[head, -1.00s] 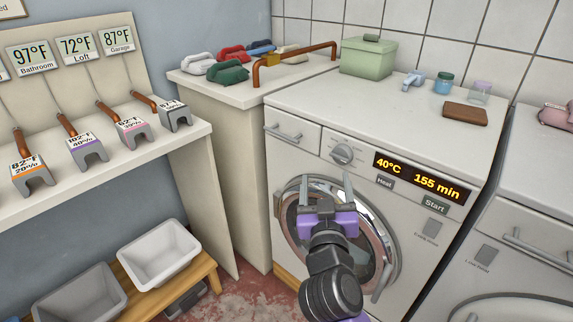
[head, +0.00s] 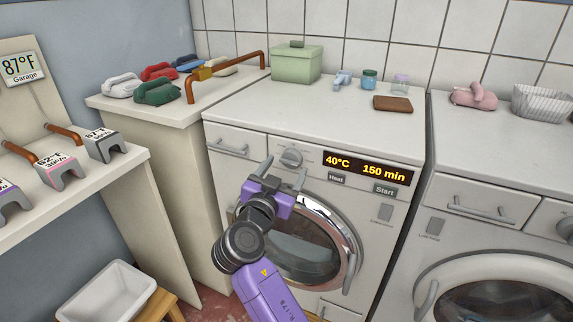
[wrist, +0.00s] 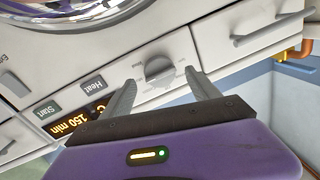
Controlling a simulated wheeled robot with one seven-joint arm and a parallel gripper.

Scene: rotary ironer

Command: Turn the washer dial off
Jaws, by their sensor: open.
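The washer (head: 310,130) stands in the middle of the head view, its round door below the panel. Its grey dial (head: 291,158) sits left of the display (head: 367,168), which reads 40°C and 150 min. My gripper (head: 282,174) is open and empty, in front of and just below the dial in the head view. In the wrist view the dial (wrist: 159,70) shows between and beyond the two fingertips (wrist: 162,82), apparently untouched. The wrist view is turned over, so the panel text reads upside down.
Heat (head: 336,178) and Start (head: 385,190) buttons lie under the display. The detergent drawer handle (head: 228,147) is left of the dial. A second machine (head: 500,220) stands at the right. A counter with folded cloths and a copper rail (head: 228,75) is at the left.

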